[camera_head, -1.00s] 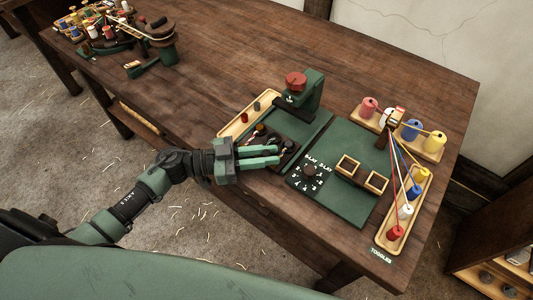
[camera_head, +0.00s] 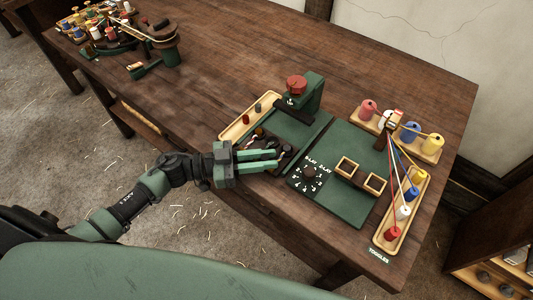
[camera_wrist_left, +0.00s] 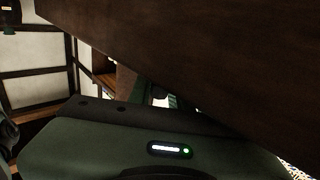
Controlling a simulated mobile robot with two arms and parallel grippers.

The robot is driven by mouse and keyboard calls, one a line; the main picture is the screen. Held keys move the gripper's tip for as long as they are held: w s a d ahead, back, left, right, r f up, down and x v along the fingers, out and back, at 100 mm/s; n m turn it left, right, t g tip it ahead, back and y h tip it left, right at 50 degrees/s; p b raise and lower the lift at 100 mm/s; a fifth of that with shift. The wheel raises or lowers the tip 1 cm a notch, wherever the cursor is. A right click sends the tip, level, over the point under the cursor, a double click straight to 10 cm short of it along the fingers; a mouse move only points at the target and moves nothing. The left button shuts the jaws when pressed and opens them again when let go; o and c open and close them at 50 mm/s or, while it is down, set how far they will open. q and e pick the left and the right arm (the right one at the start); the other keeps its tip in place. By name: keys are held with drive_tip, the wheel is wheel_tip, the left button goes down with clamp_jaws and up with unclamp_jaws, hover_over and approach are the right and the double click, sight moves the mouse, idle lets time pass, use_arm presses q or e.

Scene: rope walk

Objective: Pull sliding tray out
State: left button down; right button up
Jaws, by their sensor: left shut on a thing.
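A dark sliding tray (camera_head: 286,155) with several small round pieces sits at the front left of the green machine base (camera_head: 347,198), near the table's front edge. My left gripper (camera_head: 272,160) reaches over the table's front edge from the left in the head view. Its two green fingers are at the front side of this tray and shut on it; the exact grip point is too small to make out. In the left wrist view my own gripper body and the dark underside or edge of the table fill the picture, and the tray is not clear there. My right gripper is not in view.
A green post with a red knob (camera_head: 297,84) stands behind the tray. A lettered dial (camera_head: 309,172) is right of it. A wooden tray of spools (camera_head: 390,240) lies at the right, with coloured threads. The table's middle left is clear.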

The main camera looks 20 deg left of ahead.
use_arm(q)
drive_tip(key=c, duration=1.3)
unclamp_jaws()
drive_tip(key=shift+w, duration=0.1)
drive_tip(key=b+v, duration=0.1)
drive_tip(key=v, duration=0.5)
drive_tip(key=shift+s+a+f, duration=0.1)
drive_tip(key=shift+s+a, duration=0.15)
drive_tip(key=shift+a, duration=0.1)
drive_tip(key=shift+s+a, duration=0.2)
drive_tip(key=shift+a, duration=0.3)
